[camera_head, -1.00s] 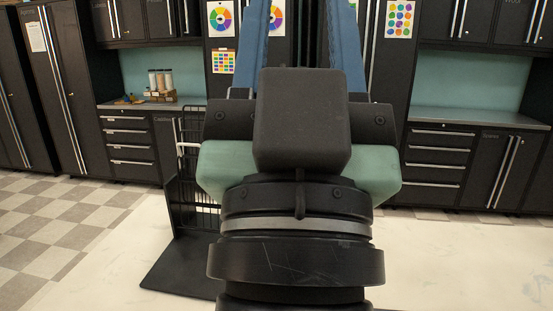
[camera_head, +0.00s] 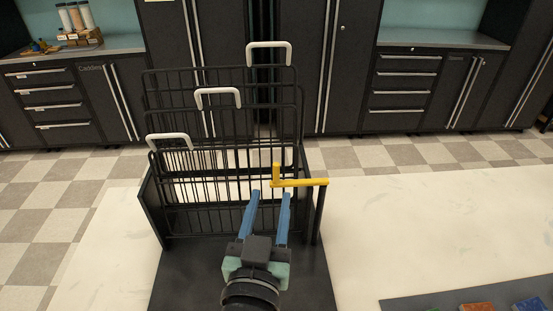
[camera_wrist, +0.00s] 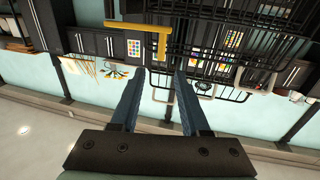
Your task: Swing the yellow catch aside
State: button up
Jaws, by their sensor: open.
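The yellow catch (camera_head: 300,183) is a bar with a short upright peg at its left end. It sits on top of a black post (camera_head: 318,217) at the right of a black wire rack (camera_head: 220,130), and lies across the rack's front. In the wrist view the catch (camera_wrist: 140,25) shows at the top, beyond the fingers. My gripper (camera_head: 271,194) has blue fingers, apart and empty, pointing at the rack just below the catch's peg end. The fingers (camera_wrist: 157,75) also show in the wrist view. I cannot tell whether a fingertip touches the catch.
The rack holds several wire panels with white handles (camera_head: 218,92) and stands on a black base (camera_head: 180,275). A dark tray (camera_head: 440,303) with coloured pieces lies at the lower right. The pale tabletop (camera_head: 400,220) right of the post is clear. Dark cabinets (camera_head: 420,90) line the back.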

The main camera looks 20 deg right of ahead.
aim_at(276, 168)
jog(key=p+x, duration=0.2)
jog(key=x, duration=0.7)
jog(key=shift+w, duration=0.35)
grip_shut()
dwell(0.9)
